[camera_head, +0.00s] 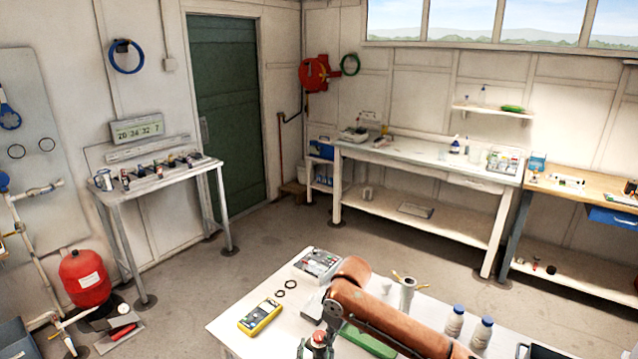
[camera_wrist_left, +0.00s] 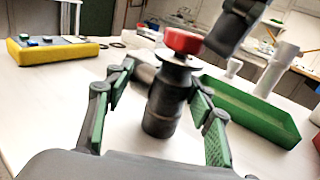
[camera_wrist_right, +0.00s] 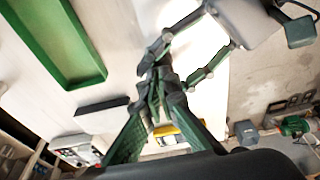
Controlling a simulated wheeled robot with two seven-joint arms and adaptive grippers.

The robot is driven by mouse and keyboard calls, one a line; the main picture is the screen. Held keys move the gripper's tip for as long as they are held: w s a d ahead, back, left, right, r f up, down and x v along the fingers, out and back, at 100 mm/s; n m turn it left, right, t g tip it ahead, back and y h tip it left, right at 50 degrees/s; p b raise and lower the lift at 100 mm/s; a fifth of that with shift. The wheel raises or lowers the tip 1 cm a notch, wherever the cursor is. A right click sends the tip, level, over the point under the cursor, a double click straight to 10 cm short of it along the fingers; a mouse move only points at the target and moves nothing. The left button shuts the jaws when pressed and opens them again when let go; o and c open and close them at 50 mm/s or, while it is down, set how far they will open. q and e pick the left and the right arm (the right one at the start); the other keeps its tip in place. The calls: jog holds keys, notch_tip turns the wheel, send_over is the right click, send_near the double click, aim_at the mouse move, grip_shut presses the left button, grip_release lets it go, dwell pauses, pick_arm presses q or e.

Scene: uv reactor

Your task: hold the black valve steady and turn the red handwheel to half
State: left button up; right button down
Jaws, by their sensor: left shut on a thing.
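The black valve (camera_wrist_left: 163,105) stands upright on the white table, with the red handwheel (camera_wrist_left: 184,40) on top. The handwheel also shows at the bottom of the head view (camera_head: 319,339). My left gripper (camera_wrist_left: 160,95) is low around the valve body, one finger on each side, shut on it. My right gripper (camera_wrist_left: 236,25) is just right of and above the handwheel in the left wrist view, tilted. Its fingers meet near their tips in the right wrist view (camera_wrist_right: 160,80), with the left gripper's fingers (camera_wrist_right: 190,60) behind them. The right wrist view hides the valve and handwheel.
A yellow multimeter (camera_head: 260,317) lies left of the valve. A green tray (camera_wrist_left: 250,108) lies close on its right. White bottles (camera_head: 454,322) stand farther right. A grey case (camera_head: 318,262) is at the table's back edge.

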pick_arm(q)
jog(key=shift+d, duration=0.2)
pick_arm(e)
jog(key=shift+s+a, duration=0.1)
jog(key=shift+a, duration=0.05)
pick_arm(q)
jog(key=shift+a, duration=0.2)
pick_arm(e)
jog(key=a+v, duration=0.1)
jog(key=v, duration=0.5)
jog(key=shift+w+d, duration=0.25)
jog(key=shift+d, duration=0.1)
jog(key=shift+r, duration=0.1)
pick_arm(q)
jog(key=o, duration=1.5)
